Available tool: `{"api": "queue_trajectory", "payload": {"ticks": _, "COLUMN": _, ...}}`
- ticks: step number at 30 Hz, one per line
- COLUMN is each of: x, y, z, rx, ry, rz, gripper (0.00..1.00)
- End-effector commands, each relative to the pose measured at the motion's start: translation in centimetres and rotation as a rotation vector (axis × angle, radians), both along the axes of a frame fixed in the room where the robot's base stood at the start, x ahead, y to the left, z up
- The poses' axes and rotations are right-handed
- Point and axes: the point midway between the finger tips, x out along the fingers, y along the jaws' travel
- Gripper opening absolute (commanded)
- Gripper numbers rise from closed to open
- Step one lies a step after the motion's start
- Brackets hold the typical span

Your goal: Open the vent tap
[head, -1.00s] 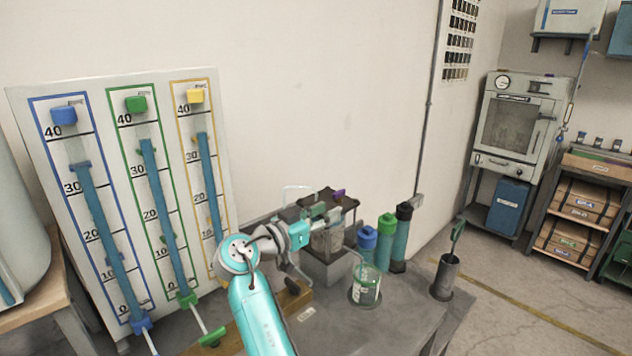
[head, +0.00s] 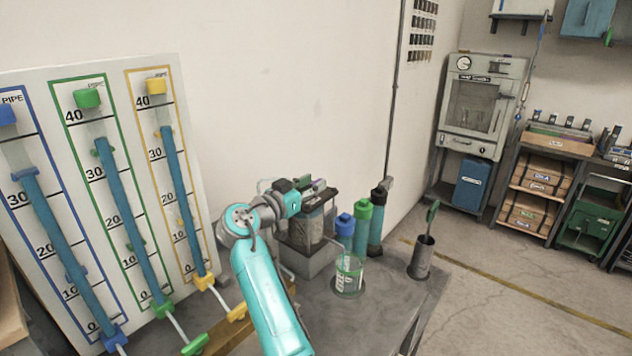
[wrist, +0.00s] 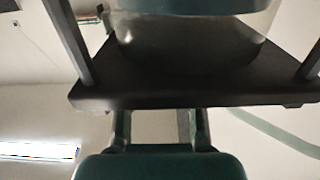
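No part is clearly marked as the vent tap. A dark-framed clear vessel (head: 312,225) stands on a grey block on the bench in the head view. My gripper (head: 308,186) is at the top of this vessel and hides much of its lid. In the wrist view a dark plate with posts and a glass body (wrist: 185,92) fills the upper half, close in front of my gripper (wrist: 160,122). Its two fingers are apart with a gap between them. Their tips run up to the plate's edge, and I cannot tell whether they touch it.
Blue, green and black-capped bottles (head: 363,226), a glass beaker (head: 350,277) and a dark holder (head: 421,258) stand right of the vessel. A gauge board (head: 205,215) with coloured pipes stands left. A green-handled lever (head: 195,345) sticks out below it.

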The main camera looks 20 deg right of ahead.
Motion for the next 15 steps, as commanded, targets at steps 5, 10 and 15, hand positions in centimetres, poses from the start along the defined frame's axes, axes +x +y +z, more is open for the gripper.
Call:
{"api": "queue_trajectory", "payload": {"ticks": 5, "x": 1.0, "y": -1.3, "z": 0.0, "rx": 0.000, "ry": 0.000, "rz": 0.000, "gripper": 0.38}}
{"api": "queue_trajectory", "payload": {"ticks": 10, "x": 1.2, "y": -1.7, "z": 0.0, "rx": -0.001, "ry": 0.001, "rz": 0.000, "gripper": 0.38}}
{"api": "queue_trajectory", "payload": {"ticks": 15, "x": 1.2, "y": -1.7, "z": 0.0, "rx": 0.000, "ry": 0.000, "rz": 0.001, "gripper": 0.38}}
